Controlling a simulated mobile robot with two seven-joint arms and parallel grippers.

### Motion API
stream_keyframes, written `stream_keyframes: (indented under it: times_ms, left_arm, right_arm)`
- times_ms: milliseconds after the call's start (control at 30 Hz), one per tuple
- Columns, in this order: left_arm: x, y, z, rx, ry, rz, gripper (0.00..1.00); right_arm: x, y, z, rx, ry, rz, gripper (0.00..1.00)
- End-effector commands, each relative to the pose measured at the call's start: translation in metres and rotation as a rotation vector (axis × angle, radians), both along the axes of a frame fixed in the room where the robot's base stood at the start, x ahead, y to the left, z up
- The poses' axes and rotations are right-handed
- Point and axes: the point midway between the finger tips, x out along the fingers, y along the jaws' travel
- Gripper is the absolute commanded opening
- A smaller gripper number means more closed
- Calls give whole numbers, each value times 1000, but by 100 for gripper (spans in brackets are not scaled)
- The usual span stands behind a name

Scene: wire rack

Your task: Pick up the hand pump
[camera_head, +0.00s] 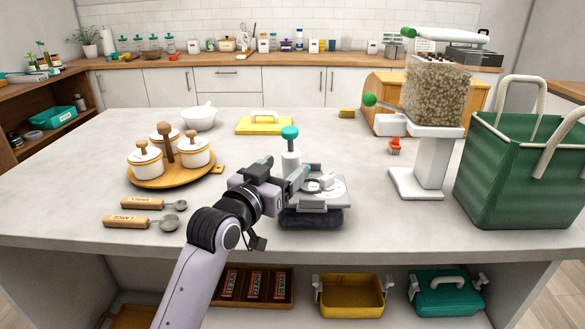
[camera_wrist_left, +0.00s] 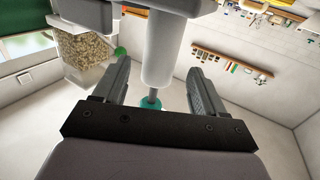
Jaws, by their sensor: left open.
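The hand pump (camera_head: 291,160) is a white upright cylinder with a teal knob on top. It stands at the front middle of the counter, by a low grey-white device with a dark base. In the left wrist view the pump's white body (camera_wrist_left: 160,50) and teal knob show between my two fingers. My left gripper (camera_head: 280,184) is open, close against the pump from the left, with a finger to either side of it in the wrist view (camera_wrist_left: 158,90). Contact cannot be told. The pump's lower part is partly hidden by the gripper. My right gripper is not in view.
The low device (camera_head: 322,190) sits close to the right of the gripper. A wooden tray (camera_head: 178,180) with lidded jars and two measuring spoons (camera_head: 140,220) lie left. A grain dispenser (camera_head: 434,150) and a green basket (camera_head: 520,170) stand right. The counter's middle back is mostly clear.

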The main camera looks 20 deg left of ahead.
Motion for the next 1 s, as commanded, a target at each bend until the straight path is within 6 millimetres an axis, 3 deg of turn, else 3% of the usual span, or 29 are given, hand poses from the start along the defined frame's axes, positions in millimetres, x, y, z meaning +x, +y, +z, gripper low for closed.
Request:
stream_keyframes:
  times_ms: [300,600,633,800,1000]
  left_arm:
    - [34,-8,-1,0,0,0,71]
    - [37,-8,-1,0,-1,1,71]
    - [37,-8,-1,0,-1,1,68]
    - [37,-8,-1,0,-1,1,13]
    - [37,-8,-1,0,-2,1,8]
  right_arm:
    - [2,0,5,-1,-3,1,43]
    - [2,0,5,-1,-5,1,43]
    - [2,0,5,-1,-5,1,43]
    - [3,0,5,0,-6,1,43]
    - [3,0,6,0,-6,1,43]
